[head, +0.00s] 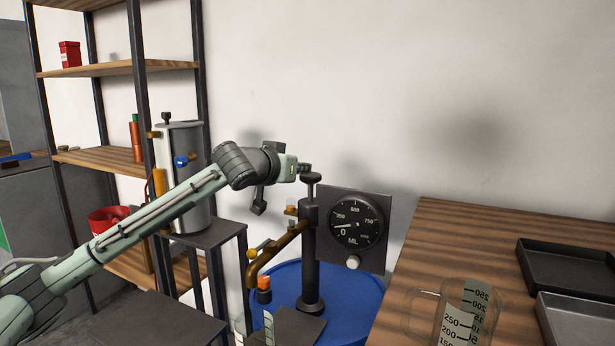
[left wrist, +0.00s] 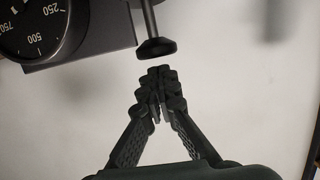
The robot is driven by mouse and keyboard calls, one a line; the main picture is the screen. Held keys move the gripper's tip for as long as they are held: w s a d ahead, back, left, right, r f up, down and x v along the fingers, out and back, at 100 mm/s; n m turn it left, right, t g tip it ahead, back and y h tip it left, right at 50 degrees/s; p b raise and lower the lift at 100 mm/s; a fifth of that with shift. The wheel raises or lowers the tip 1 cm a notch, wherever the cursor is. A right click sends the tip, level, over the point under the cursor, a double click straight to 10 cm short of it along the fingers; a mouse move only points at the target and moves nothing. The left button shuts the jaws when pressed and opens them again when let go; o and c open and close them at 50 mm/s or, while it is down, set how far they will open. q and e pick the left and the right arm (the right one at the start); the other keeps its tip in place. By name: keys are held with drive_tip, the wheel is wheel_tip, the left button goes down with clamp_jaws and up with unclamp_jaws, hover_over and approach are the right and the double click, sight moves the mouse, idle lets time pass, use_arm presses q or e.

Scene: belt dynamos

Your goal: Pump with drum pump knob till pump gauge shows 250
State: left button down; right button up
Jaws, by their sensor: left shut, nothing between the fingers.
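The drum pump (head: 311,245) stands on a blue drum (head: 362,305), with a black disc-shaped knob (head: 312,177) on top. The knob also shows in the left wrist view (left wrist: 157,48), on a thin rod. The round pump gauge (head: 357,221) is on a dark plate right of the pump. Its needle appears to point left, close to the 0 mark. My left gripper (head: 304,168) is shut and empty, close to the knob. In the left wrist view its fingertips (left wrist: 158,78) are together just below the knob in the picture; contact is not clear. My right gripper is out of view.
A pale button (head: 352,263) sits under the gauge. A curved brass spout (head: 280,248) reaches left. A wooden table (head: 440,240) at right holds a graduated beaker (head: 470,312) and dark trays (head: 565,268). A silver cylinder (head: 185,175) and shelving (head: 120,68) stand left.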

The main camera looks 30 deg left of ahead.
use_arm(q)
drive_tip(key=b+v, duration=0.1)
drive_tip(key=v, duration=0.6)
drive_tip(key=shift+s+r, duration=0.15)
drive_tip(key=shift+s, duration=0.25)
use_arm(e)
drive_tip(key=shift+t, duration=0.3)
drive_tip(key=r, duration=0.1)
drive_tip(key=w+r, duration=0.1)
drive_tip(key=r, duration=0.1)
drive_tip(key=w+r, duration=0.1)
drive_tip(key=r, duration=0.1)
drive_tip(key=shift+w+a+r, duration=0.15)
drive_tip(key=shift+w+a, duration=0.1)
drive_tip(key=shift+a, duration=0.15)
use_arm(q)
drive_tip(key=shift+a, duration=0.15)
drive_tip(key=r, duration=0.3)
drive_tip(key=shift+s+d+r, duration=0.25)
drive_tip(key=shift+r, duration=0.15)
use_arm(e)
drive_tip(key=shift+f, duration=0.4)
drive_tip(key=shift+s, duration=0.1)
use_arm(q)
drive_tip(key=shift+w, duration=0.1)
